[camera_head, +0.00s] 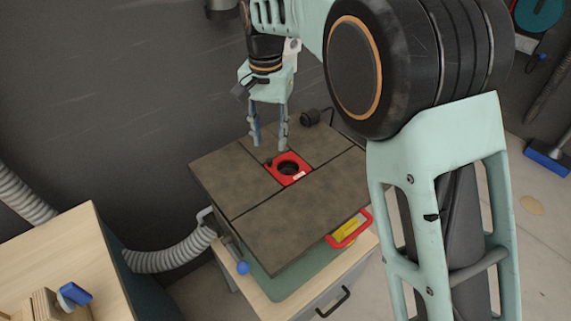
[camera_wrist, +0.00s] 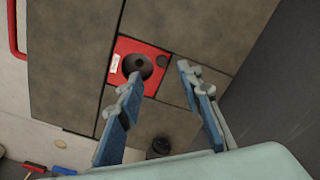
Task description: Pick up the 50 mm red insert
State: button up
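The red insert (camera_head: 294,173) is a square plate with a dark round hole and a small white label. It sits in the dark grey table top (camera_head: 277,221) of a machine, and it also shows in the wrist view (camera_wrist: 126,46). My gripper (camera_head: 270,146) is above the table top, just behind the insert in the head view. In the wrist view my gripper (camera_wrist: 158,80) has its two blue-padded fingers spread apart, with nothing between them. The fingers appear apart from the insert. I cannot read the label.
A red handle with a yellow part (camera_head: 348,229) is at the table's front right edge. A grey hose (camera_head: 170,256) and a blue knob (camera_head: 243,268) are on the left side. A wooden bench (camera_head: 60,255) is at lower left.

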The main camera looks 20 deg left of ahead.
aim_at(269, 160)
notch_tip(269, 160, down, 7)
jog(key=shift+s+a+r, duration=0.1)
jog(key=shift+s, duration=0.05)
dwell(0.4)
grip_shut()
